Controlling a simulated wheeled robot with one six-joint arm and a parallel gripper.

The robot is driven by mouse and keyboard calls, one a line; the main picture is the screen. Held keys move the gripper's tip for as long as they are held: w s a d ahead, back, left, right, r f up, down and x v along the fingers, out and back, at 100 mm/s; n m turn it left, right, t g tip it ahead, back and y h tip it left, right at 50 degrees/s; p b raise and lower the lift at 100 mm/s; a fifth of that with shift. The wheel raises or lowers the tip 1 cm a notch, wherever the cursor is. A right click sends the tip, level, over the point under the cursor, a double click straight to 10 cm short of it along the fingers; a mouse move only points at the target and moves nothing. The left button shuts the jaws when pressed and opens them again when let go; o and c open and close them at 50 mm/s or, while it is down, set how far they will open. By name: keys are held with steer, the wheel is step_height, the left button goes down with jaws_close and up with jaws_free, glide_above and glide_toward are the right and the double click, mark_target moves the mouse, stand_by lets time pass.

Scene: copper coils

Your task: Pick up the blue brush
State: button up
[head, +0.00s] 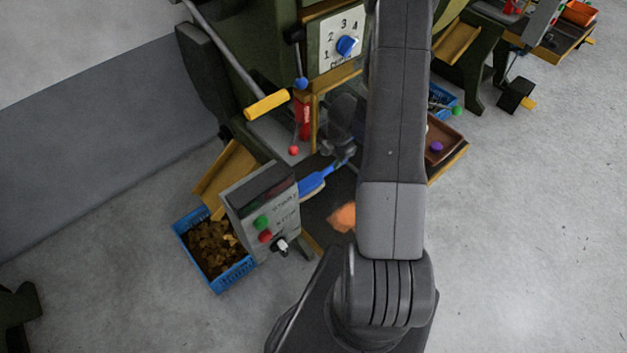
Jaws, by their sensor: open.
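The blue brush (315,182) lies at a slant on the machine's dark bed, just right of the grey control box. Its wide blue part is at the lower left and a thin blue end runs up to the right. My gripper (337,150) is a dark grey shape beside my arm, close to the thin end of the brush. It is open, and nothing shows between its fingers. I cannot tell whether it touches the brush. My arm hides part of the machine to the right.
The control box (262,212) with green and red buttons stands left of the brush. A blue crate (219,288) of copper-brown scraps sits below. An orange piece (342,217) lies near my arm. A yellow-handled lever (266,106) and red-knobbed lever (294,150) stick out nearby.

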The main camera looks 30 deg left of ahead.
mark_target(325, 171)
steer(key=shift+w+a+f+b, duration=0.1)
steer(key=shift+a+f+b, duration=0.1)
steer(key=shift+f, duration=1.05)
steer(key=shift+w+a+f+b, duration=0.1)
steer(key=shift+a+f+b, duration=0.1)
steer(key=shift+f, duration=1.05)
steer(key=f+b, duration=0.2)
steer(key=a+f+b, duration=0.1)
steer(key=f+b, duration=0.1)
steer(key=f, duration=0.1)
steer(key=shift+s+a+f, duration=0.1)
jaws_close()
steer(key=shift+r, duration=0.3)
